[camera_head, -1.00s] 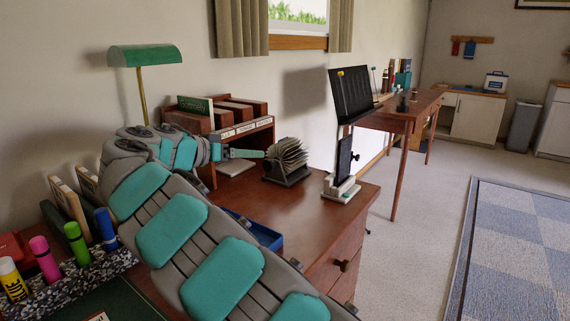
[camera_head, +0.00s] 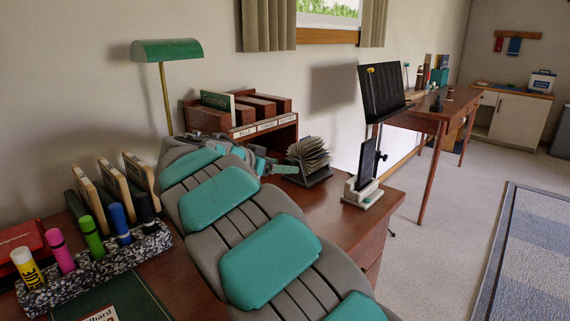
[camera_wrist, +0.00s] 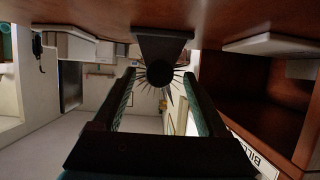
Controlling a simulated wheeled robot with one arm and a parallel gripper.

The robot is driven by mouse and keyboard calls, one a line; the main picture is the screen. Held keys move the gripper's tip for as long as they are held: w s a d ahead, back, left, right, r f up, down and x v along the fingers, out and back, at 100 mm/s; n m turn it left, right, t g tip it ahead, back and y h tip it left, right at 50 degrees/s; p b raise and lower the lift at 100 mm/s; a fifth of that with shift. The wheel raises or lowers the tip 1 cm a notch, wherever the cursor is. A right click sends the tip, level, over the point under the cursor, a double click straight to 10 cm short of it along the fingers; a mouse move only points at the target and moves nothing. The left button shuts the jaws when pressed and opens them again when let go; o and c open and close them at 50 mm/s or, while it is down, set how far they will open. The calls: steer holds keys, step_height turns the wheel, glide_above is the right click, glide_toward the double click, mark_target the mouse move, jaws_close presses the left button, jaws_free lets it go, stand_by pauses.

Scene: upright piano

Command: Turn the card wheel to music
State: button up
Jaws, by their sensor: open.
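The card wheel (camera_head: 309,152) is a fan of pale cards on a dark stand, on the brown desk in front of the wooden file rack. In the wrist view, which is upside down, the card wheel (camera_wrist: 160,72) shows end-on as a dark round hub with thin spokes of card edges. My gripper (camera_head: 284,168) is just left of the wheel, low near its stand. In the wrist view my gripper (camera_wrist: 160,78) is open, with one finger on each side of the wheel's outline. Whether a finger touches it I cannot tell. No card lettering is readable.
The file rack (camera_head: 262,122) stands behind the wheel; it also shows in the wrist view (camera_wrist: 268,95). A pen holder (camera_head: 100,265) and green lamp (camera_head: 166,50) are left.

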steer(key=shift+x, duration=0.9)
steer(key=shift+c, duration=0.2)
jaws_close()
